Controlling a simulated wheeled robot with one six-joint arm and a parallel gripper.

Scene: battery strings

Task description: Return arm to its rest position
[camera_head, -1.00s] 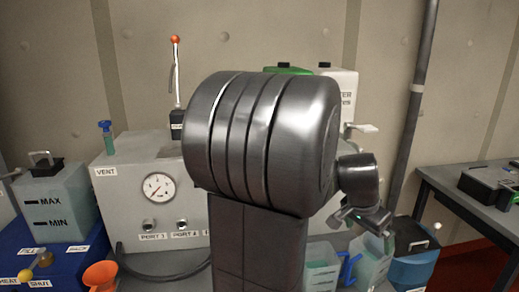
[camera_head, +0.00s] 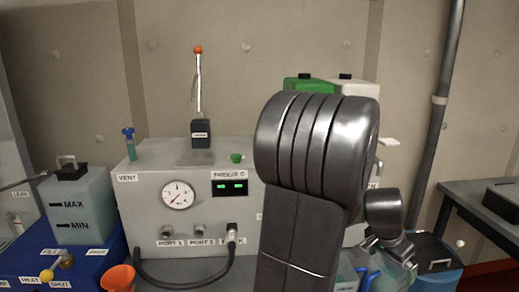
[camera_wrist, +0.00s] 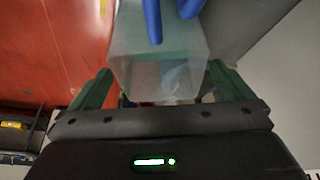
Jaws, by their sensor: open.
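My arm (camera_head: 315,150) stands large in the middle-right of the head view and hides part of the bench behind it. My gripper (camera_head: 388,248) hangs at its right, low in that view. In the wrist view my gripper (camera_wrist: 163,88) is open, with a green finger at each side. A clear container with blue parts (camera_wrist: 160,62) shows between and beyond the fingers there. I cannot tell how far it is from them. A blue part of a container also shows low in the head view (camera_head: 368,280), partly hidden by my arm.
A grey panel box (camera_head: 150,220) with a gauge, ports and an orange-tipped lever (camera_head: 198,80) stands left of my arm. A MAX/MIN tank (camera_head: 85,210) and an orange funnel (camera_head: 118,278) are further left. A black-topped bench (camera_head: 485,197) is at the right.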

